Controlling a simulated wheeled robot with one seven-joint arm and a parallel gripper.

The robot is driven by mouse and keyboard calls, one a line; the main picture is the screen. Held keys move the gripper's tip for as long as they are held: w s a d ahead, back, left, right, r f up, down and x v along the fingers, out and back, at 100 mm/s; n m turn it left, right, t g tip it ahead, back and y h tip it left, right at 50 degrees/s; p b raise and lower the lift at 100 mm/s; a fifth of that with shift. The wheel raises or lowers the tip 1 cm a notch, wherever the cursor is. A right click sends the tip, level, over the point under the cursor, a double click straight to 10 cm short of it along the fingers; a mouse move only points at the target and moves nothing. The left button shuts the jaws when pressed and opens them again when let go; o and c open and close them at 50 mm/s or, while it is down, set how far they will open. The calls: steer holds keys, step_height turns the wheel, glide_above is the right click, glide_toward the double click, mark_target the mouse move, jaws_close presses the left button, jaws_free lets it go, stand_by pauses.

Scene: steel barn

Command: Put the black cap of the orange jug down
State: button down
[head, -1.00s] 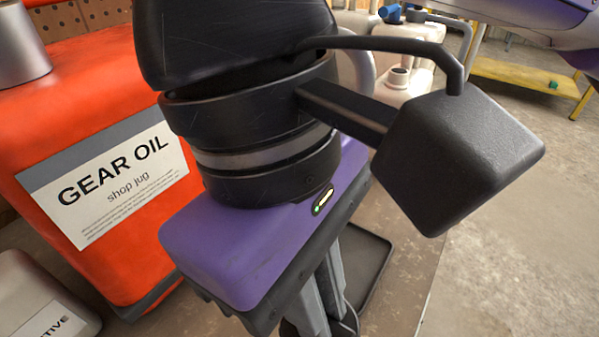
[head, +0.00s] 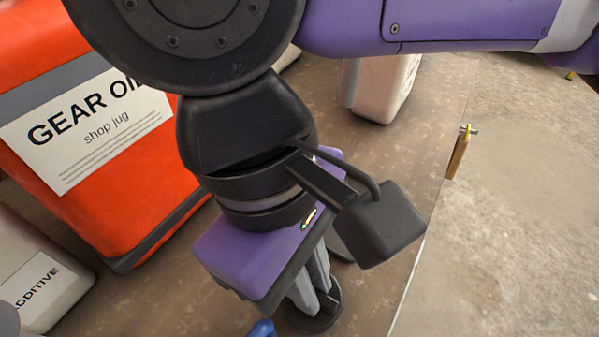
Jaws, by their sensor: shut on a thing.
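The orange jug (head: 100,200) with its GEAR OIL label stands on the left; its top is out of view. My gripper (head: 313,300) points down over the brown bench top, to the right of the jug. Its grey fingers are shut on the round black cap (head: 312,318), which shows low in the view, around the fingertips and partly hidden by them. The cap is close above the bench or on it; I cannot tell whether it touches.
The bench top (head: 165,300) is bare between jug and gripper. A pale ADDITIVE container (head: 40,285) stands at lower left, a blue thing (head: 262,329) at the bottom edge. A black item (head: 337,246) lies partly hidden behind my gripper. A pale container (head: 385,88) stands behind; a clamp (head: 460,150) sits at the right edge.

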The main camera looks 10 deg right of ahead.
steer(key=shift+f, duration=0.2)
steer(key=c, duration=1.5)
jaws_free()
steer(key=shift+r, duration=0.1)
steer(key=p+v, duration=0.2)
steer(key=v, duration=1)
steer(key=shift+r, duration=0.15)
steer(key=shift+s, duration=0.1)
